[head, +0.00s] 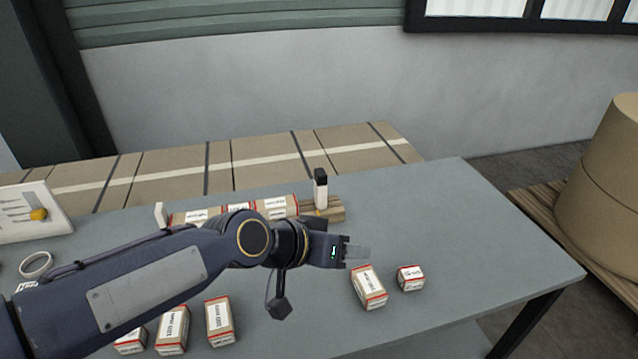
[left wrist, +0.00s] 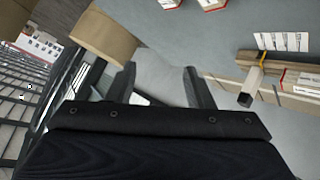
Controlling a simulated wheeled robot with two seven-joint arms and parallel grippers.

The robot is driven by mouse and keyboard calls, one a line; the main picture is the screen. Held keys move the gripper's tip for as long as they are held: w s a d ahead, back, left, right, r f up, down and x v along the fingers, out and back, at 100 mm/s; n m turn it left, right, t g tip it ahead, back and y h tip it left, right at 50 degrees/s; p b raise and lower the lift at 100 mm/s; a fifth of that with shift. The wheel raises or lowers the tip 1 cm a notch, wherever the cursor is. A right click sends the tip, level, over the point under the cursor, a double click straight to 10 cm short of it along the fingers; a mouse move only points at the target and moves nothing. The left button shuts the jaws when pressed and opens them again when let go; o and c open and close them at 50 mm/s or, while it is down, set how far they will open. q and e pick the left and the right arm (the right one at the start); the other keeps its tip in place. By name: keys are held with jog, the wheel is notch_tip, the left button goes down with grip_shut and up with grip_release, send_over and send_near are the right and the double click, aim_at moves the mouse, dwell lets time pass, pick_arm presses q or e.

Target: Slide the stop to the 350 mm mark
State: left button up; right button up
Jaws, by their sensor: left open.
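The stop (head: 321,192), a white upright post with a black top, stands near the right end of a wooden rail (head: 337,213) at the back of the table. It also shows in the left wrist view (left wrist: 254,82) at the right, with a yellow mark at its base. A white paper with print (left wrist: 283,41) lies beside the rail there; its marks are too small to read. My left gripper (head: 358,252) is open and empty above the table, in front of and right of the stop, apart from it. Its two fingers (left wrist: 160,85) show in the left wrist view. My right gripper is not in view.
Labelled boxes (head: 238,208) lie along the rail left of the stop, beside a white end post (head: 160,215). Loose boxes (head: 369,287) stand on the grey table (head: 480,240), two right and several front left. A tape roll (head: 36,265) lies left. The table's right side is clear.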

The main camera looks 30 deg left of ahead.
pick_arm(q)
jog(key=w+a+f+n+t+y+b, duration=0.1)
jog(key=w+a+n+t+y+b, duration=0.25)
jog(key=w, duration=0.95)
jog(key=n+g+y+b, duration=0.2)
jog(key=n+y+b, duration=0.3)
jog(key=y+b, duration=0.75)
send_near(318, 172)
jog(key=shift+m+y, duration=0.25)
jog(key=shift+y, duration=0.55)
jog(key=w, duration=0.1)
jog(key=w+a+f+p, duration=0.1)
jog(key=w+f+p, duration=0.1)
jog(key=shift+w+a+f, duration=0.25)
jog(key=shift+w+a, duration=0.05)
jog(key=shift+w, duration=0.1)
jog(key=shift+a, duration=0.3)
jog(key=shift+w+a, duration=0.25)
jog(key=shift+a, duration=0.1)
jog(key=x, duration=0.6)
jog(key=shift+w+a, duration=0.2)
jog(key=shift+a, duration=0.05)
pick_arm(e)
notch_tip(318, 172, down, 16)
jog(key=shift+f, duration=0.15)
pick_arm(q)
grip_shut()
